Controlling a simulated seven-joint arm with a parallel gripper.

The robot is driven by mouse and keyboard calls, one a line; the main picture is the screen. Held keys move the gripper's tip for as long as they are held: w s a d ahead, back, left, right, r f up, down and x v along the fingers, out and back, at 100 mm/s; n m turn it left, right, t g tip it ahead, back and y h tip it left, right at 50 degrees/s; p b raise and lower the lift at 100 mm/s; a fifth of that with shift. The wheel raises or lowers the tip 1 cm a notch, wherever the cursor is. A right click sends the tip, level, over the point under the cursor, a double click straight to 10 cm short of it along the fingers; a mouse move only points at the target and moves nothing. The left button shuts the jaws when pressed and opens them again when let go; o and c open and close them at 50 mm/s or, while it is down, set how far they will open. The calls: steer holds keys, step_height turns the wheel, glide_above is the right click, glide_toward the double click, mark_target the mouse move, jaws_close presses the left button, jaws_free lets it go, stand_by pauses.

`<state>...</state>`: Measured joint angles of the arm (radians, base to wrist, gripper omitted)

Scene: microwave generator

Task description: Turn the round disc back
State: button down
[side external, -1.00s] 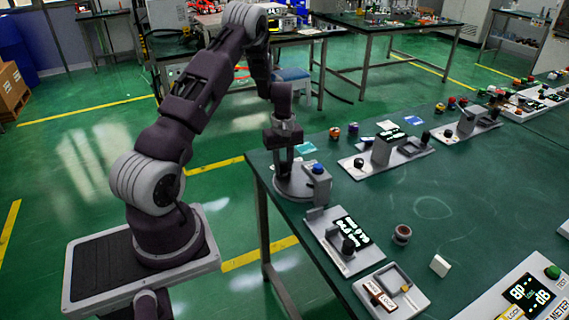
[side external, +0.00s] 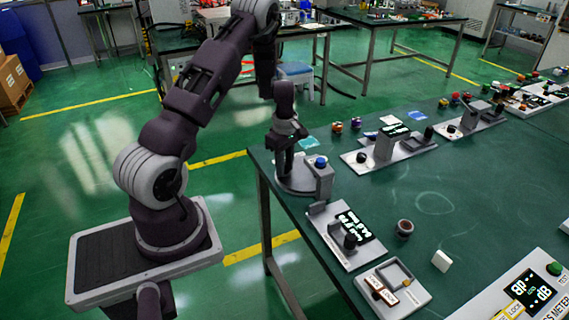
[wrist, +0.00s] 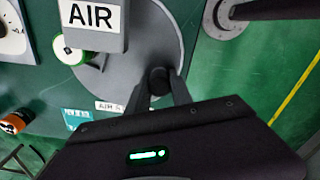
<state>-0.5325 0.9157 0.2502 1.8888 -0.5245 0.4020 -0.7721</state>
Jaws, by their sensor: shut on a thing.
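The round disc (side external: 296,190) is a flat grey plate at the near left corner of the green bench, beside a grey post with a blue top (side external: 319,180). It shows in the wrist view as a large grey circle (wrist: 128,72), partly hidden under the AIR box (wrist: 92,20). A dark round peg (wrist: 160,78) stands near the disc's edge. My gripper (wrist: 158,88) is shut on this peg, one finger on each side. In the side view my gripper (side external: 282,172) reaches down to the disc, slightly tilted.
A panel with a lit display (side external: 348,235) and a tray with a small block (side external: 392,290) stand nearer the camera. A brown-rimmed cup (side external: 404,229) and a white block (side external: 441,261) stand to the right.

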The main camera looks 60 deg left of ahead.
steer(key=shift+d+n, duration=0.85)
steer(key=shift+n, duration=0.65)
steer(key=shift+d, duration=0.2)
steer(key=c, duration=1.1)
jaws_free()
steer(key=shift+s, duration=0.1)
steer(key=shift+c, duration=0.2)
step_height(320, 180, up, 7)
steer(key=shift+r, duration=0.15)
